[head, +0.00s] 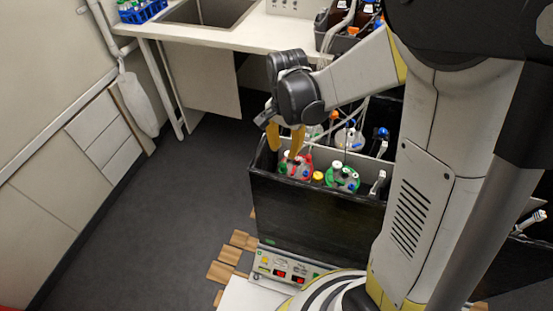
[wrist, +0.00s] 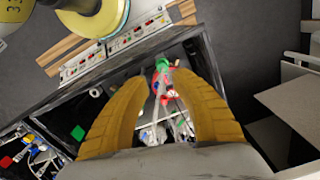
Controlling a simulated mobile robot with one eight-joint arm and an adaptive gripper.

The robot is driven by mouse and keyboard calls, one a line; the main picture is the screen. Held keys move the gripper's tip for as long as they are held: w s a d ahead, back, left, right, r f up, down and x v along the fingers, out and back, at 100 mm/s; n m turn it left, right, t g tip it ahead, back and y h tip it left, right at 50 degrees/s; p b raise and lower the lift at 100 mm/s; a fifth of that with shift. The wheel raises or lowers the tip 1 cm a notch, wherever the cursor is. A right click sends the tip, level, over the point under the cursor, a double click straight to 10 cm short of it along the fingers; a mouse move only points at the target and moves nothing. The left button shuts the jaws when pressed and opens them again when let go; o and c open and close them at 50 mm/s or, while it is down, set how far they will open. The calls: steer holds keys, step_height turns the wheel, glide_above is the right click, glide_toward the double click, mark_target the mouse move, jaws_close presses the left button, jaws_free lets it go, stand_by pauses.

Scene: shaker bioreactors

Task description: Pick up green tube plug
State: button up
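My gripper (head: 284,148) points down over the left part of the black shaker box (head: 315,204), just above a red-lidded vessel (head: 301,172). Its two yellow fingers are apart, with a clear gap in the wrist view (wrist: 162,78). A small green piece (wrist: 162,65), which looks like the green tube plug, shows between and just beyond the fingertips, beside red lid parts (wrist: 168,97). The fingers do not appear to grip it; the exact distance cannot be told. In the head view the plug is hard to make out on the red lid.
A green-lidded vessel (head: 343,179) stands right of the red one, and more vessels with tubes stand behind. The box walls surround them closely. A control panel (head: 283,268) is at the box's front. A sink counter (head: 240,35) is behind; floor at left is clear.

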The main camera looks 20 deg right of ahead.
mark_target(283, 165)
steer(key=f+b, duration=0.2)
steer(key=f, duration=0.2)
steer(key=f+b, duration=0.2)
steer(key=f, duration=0.2)
steer(key=shift+w+f, duration=0.2)
steer(key=shift+f, duration=0.15)
steer(key=shift+r, duration=0.1)
steer(key=shift+c, duration=0.3)
steer(key=c, duration=0.6)
